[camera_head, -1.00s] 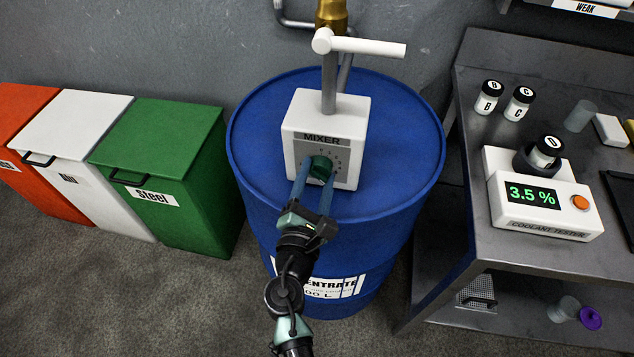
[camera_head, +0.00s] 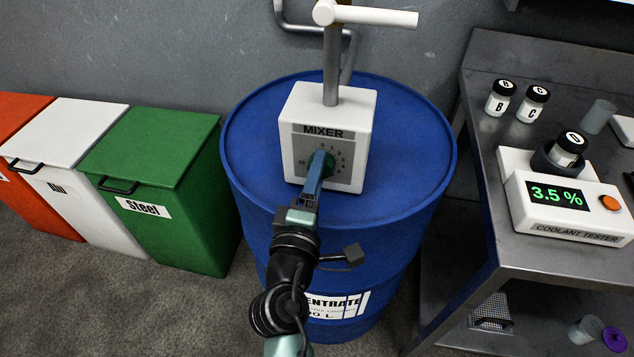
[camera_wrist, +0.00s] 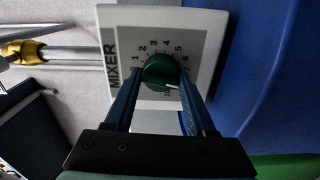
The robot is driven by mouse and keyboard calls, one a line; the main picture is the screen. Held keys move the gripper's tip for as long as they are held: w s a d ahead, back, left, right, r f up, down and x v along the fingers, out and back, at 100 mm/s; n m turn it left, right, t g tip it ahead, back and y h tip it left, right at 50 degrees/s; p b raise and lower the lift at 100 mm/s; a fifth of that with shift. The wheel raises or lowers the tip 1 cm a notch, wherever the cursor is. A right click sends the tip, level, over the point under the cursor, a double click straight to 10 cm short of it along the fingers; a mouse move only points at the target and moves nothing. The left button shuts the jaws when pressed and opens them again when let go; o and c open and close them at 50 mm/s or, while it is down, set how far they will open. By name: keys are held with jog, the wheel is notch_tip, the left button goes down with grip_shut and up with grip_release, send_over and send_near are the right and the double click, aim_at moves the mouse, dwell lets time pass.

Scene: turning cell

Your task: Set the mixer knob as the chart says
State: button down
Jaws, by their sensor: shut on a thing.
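The mixer (camera_head: 325,110) is a white box on the blue drum (camera_head: 415,165), with a grey scale plate on its front. Its green knob (camera_head: 327,163) sits on that plate, partly hidden by my fingers. In the wrist view, the knob (camera_wrist: 158,70) is between my two blue fingers, and the printed scale is seen sideways. A white mark on the knob points to the lower right there, towards the high numbers; the exact value is unclear. My gripper (camera_head: 318,172) is shut on the knob, with its fingers nearly edge-on in the head view. No chart is readable.
A steel bench (camera_head: 480,130) stands at the right, with a coolant tester (camera_head: 570,205) reading 3.5 %, jar D (camera_head: 568,148) in it, and jars B (camera_head: 500,98) and C (camera_head: 532,103) behind. A green steel bin (camera_head: 150,150) stands left of the drum.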

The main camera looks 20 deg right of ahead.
jog(key=m+b, duration=0.5)
jog(key=m, duration=0.1)
jog(key=shift+f, duration=0.2)
jog(key=m+b, duration=0.3)
jog(key=m, duration=0.2)
jog(key=shift+r+b, duration=0.2)
jog(key=shift+b, duration=0.15)
jog(key=shift+m, duration=0.3)
jog(key=shift+c, duration=1.2)
grip_release()
jog(key=shift+s+r, duration=0.1)
jog(key=v, duration=1.2)
jog(key=shift+s+a+b, duration=0.2)
jog(key=shift+s+b, duration=0.15)
jog(key=shift+b, duration=0.1)
